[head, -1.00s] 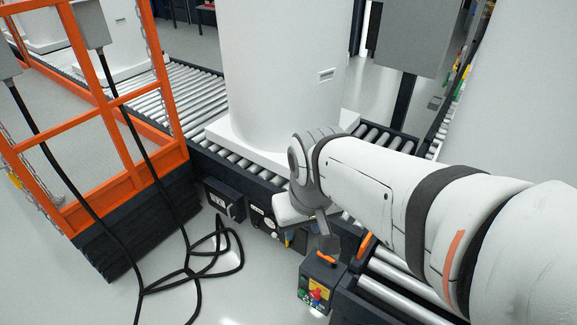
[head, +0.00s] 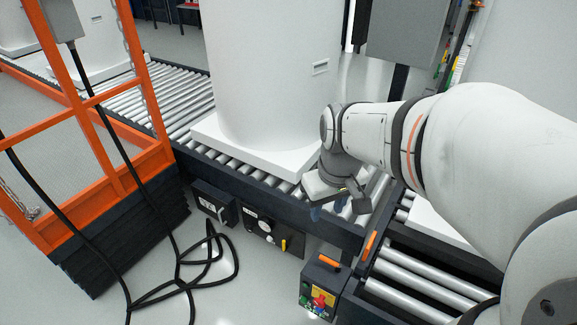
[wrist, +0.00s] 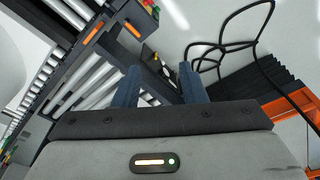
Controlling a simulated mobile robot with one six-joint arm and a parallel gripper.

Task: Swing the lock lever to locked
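A small yellow lever (head: 284,244) hangs on a dark panel (head: 262,228) with a white round dial, on the side of the roller conveyor. I take it for the lock lever; its marks are too small to read. My gripper (head: 330,212) is above and to the right of this panel, near the conveyor's edge, apart from the lever. In the wrist view my gripper (wrist: 161,75) has its two blue fingers spread with nothing held between them. The dark panel side shows beyond the fingers there, and the lever is small and hard to make out.
A white tank (head: 275,80) on a white base stands on the rollers. A control box (head: 320,288) with coloured buttons and an orange handle (head: 328,261) is at lower middle. Black cable (head: 205,285) loops over the floor. An orange fence (head: 100,100) stands at left.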

